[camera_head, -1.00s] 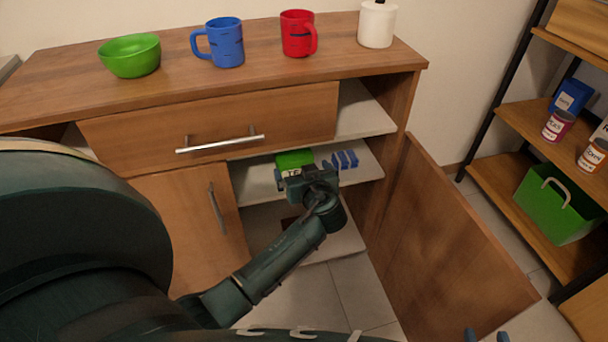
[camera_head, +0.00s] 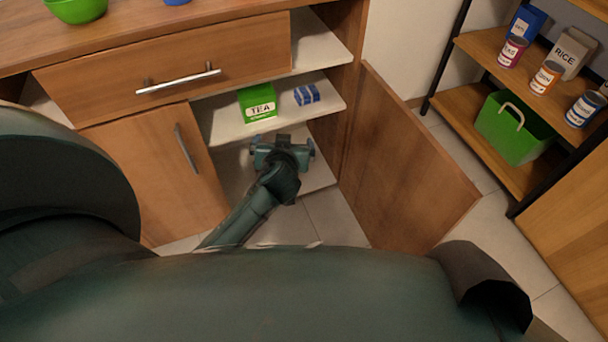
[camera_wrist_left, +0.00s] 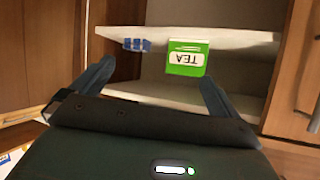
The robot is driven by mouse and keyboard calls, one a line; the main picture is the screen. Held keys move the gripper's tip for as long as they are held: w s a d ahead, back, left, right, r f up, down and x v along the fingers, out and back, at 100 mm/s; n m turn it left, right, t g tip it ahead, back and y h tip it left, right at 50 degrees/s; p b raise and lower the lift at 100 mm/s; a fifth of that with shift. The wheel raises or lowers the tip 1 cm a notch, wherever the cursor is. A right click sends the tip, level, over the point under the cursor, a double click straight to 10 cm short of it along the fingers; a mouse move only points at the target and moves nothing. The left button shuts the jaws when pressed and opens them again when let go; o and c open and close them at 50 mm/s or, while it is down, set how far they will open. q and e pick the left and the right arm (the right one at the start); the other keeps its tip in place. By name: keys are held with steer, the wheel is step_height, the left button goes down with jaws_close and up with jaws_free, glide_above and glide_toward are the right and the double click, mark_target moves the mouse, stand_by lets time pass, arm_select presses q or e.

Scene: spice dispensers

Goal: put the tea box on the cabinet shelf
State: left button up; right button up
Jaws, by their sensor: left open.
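The green tea box (camera_head: 257,102) stands upright on the middle shelf (camera_head: 228,124) of the open cabinet, near the shelf's front edge. It also shows in the left wrist view (camera_wrist_left: 187,57), upside down there. My left gripper (camera_head: 283,146) is open and empty, in front of the cabinet and apart from the box. Its two spread fingers (camera_wrist_left: 156,82) show in the left wrist view with the box beyond them. My right gripper is not in view.
Blue items (camera_head: 307,94) sit on the same shelf, right of the tea box. The open cabinet door (camera_head: 405,165) stands out on the right. A drawer (camera_head: 170,75) is above. A rack at right holds cans, boxes and a green bin (camera_head: 513,130).

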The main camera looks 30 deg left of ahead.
arm_select(q)
steer(key=s+d+r+m+t+h, duration=0.1)
steer(key=s+d+r+m+h, duration=0.3)
steer(key=s+d, duration=0.4)
steer(key=s+d+r+m+t+h, duration=0.1)
steer(key=s+d+r+m+h, duration=0.3)
steer(key=s+d+h, duration=0.3)
steer(key=shift+s+d+r+m+t, duration=0.3)
steer(key=shift+s+d+m, duration=0.25)
steer(key=shift+s+m, duration=0.4)
steer(key=shift+s+r, duration=0.1)
